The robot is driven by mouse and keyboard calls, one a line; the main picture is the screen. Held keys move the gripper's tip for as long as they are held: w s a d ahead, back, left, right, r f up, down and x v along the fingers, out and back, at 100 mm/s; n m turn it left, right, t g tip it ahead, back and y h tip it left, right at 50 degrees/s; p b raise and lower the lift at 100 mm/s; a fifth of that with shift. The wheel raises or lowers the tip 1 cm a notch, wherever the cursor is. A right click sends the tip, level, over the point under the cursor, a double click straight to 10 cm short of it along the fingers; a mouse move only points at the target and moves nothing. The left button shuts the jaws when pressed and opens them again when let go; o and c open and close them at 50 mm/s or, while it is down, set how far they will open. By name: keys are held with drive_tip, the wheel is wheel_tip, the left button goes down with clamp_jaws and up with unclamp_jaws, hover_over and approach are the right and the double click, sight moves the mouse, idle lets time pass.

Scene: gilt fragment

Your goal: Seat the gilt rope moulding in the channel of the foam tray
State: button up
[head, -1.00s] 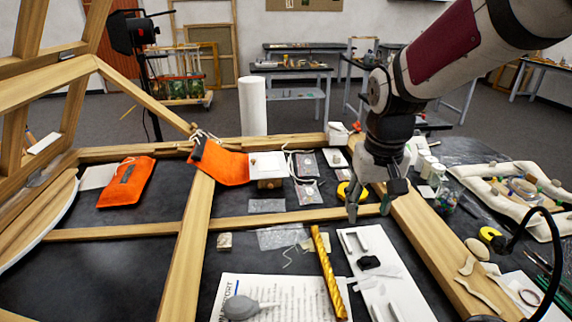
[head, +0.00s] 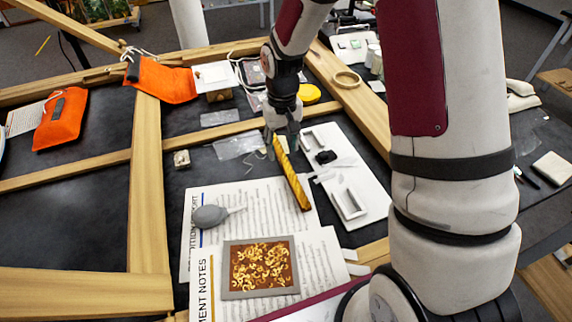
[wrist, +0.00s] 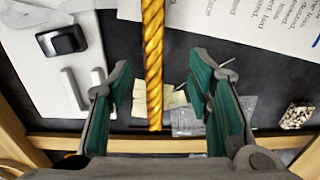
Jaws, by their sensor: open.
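The gilt rope moulding (head: 293,182) is a long golden twisted rod lying just left of a white slab (head: 338,165), its near end by the printed sheets. My gripper (head: 283,140) is at the far end of the moulding. In the wrist view the moulding (wrist: 153,55) runs between the open green-padded fingers of my gripper (wrist: 162,88), with a gap on each side. The slab (wrist: 35,75) shows at left there.
Printed sheets (head: 255,204), a grey bulb blower (head: 210,215) and a framed box of gilt fragments (head: 258,268) lie in front and left. Wooden beams (head: 148,190) cross the dark tabletop. A yellow tape measure (head: 309,94) and a clear bag (head: 237,145) lie near my gripper.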

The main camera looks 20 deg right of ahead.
sight(287, 162)
drive_tip(key=f, duration=0.3)
drive_tip(key=d+f+p, duration=0.1)
drive_tip(key=f, duration=0.1)
drive_tip(key=shift+s+f, duration=0.1)
drive_tip(key=shift+s, duration=0.3)
drive_tip(key=shift+w+f, duration=0.1)
drive_tip(key=shift+f, duration=0.35)
clamp_jaws()
